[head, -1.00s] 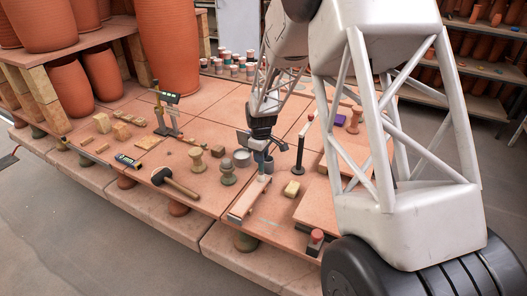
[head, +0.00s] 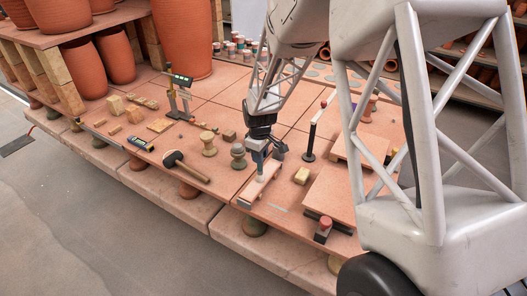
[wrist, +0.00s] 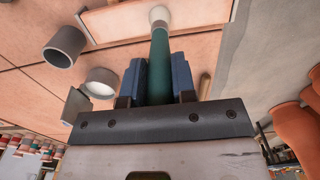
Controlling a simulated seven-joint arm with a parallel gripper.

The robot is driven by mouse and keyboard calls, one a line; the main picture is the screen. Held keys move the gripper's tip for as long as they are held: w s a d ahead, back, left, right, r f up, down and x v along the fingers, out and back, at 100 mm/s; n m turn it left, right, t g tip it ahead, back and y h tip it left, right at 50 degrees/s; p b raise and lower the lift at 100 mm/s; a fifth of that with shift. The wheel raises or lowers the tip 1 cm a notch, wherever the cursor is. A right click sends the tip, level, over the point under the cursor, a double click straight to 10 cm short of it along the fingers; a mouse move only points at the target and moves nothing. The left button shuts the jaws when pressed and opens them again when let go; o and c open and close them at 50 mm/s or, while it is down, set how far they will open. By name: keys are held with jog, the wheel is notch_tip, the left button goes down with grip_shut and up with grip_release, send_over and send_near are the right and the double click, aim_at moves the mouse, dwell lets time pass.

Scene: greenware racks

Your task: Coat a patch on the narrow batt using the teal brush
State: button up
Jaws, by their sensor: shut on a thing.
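My gripper (head: 259,160) is shut on the teal brush (wrist: 160,62), whose handle lies between the two blue fingers in the wrist view. The brush's pale tip (wrist: 159,14) points away from the fingers and overlaps the narrow batt (wrist: 112,24). In the head view the narrow batt (head: 251,194) is a slim, pale pink board near the table's front edge, directly below my gripper. I cannot tell whether the tip touches the batt. No coated patch can be made out on it.
Two grey cups (wrist: 64,46) (wrist: 100,83) show in the wrist view.

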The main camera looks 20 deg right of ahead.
jog(key=shift+s+a, duration=3.55)
jog(key=shift+w+d, duration=7.65)
jog(key=shift+w, duration=0.05)
notch_tip(320, 180, up, 8)
jog(key=shift+s+f, duration=0.1)
jog(key=shift+f, duration=0.05)
